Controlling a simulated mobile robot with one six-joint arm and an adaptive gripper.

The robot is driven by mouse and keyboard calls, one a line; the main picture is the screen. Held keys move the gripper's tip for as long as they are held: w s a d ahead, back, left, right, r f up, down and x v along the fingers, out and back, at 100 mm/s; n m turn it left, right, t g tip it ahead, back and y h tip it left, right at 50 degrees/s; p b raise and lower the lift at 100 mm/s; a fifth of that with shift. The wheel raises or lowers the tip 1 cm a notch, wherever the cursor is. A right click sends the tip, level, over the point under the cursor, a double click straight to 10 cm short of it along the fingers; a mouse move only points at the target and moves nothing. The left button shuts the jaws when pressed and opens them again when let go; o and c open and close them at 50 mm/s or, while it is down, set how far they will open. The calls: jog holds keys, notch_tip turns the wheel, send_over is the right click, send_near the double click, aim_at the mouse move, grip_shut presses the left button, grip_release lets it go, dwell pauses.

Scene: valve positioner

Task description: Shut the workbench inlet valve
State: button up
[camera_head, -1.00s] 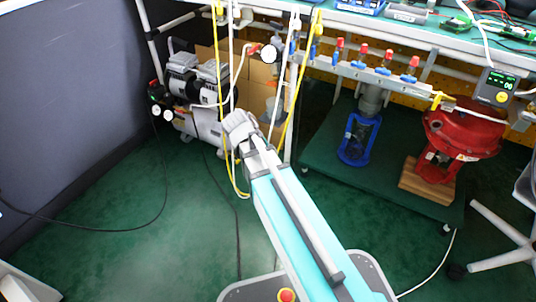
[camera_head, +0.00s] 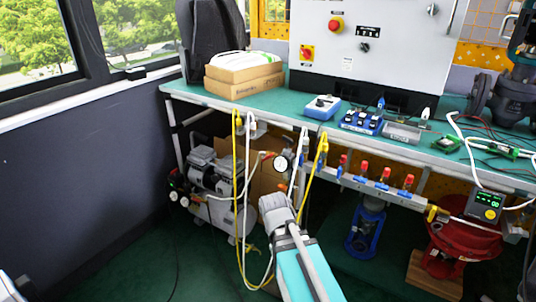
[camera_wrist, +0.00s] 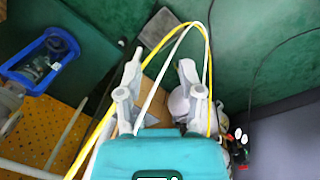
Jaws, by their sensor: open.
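Below the front edge of the workbench (camera_head: 385,150), in the head view, a round white gauge (camera_head: 281,164) hangs with a small red fitting at its left. I cannot tell for sure which fitting is the inlet valve. A row of small red-capped valves (camera_head: 382,179) with blue parts sits on a rail to the right. My gripper (camera_wrist: 160,75) shows in the wrist view with its two fingers spread apart, and nothing is clearly held. Yellow and white hoses run close by the fingers. In the head view my arm's grey end is below the gauge, and the fingertips are hidden.
Hanging yellow hoses (camera_head: 240,200) and white hoses (camera_head: 303,160) crowd the space around my arm. A compressor (camera_head: 212,185) stands left under the bench. A blue stand (camera_head: 366,230) and a red actuator (camera_head: 465,245) are at the right. Open green floor lies at the lower left.

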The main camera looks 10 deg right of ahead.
jog(key=shift+y, duration=0.7)
jog(key=r+p, duration=0.1)
jog(key=s+r, duration=0.1)
jog(key=r+p, duration=0.1)
jog(key=shift+s+a+r+p, duration=0.3)
jog(key=shift+r, duration=0.05)
jog(key=shift+o, duration=0.6)
jog(key=shift+a, duration=0.15)
